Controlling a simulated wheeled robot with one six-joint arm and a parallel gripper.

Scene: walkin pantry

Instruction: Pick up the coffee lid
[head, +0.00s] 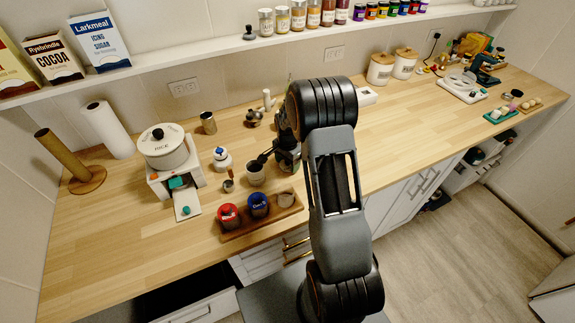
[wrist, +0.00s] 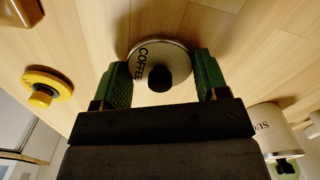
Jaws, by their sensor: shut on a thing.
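The coffee lid (wrist: 150,55) is a round pale disc marked COFFEE with a black knob in its middle, seen in the wrist view. The two green fingers of my gripper (wrist: 162,72) press on opposite sides of it. The lid has wooden counter behind it; I cannot tell how far above the wood it is.
In the wrist view a yellow knobbed disc (wrist: 48,88) lies to the left and a white canister (wrist: 272,128) stands to the right.

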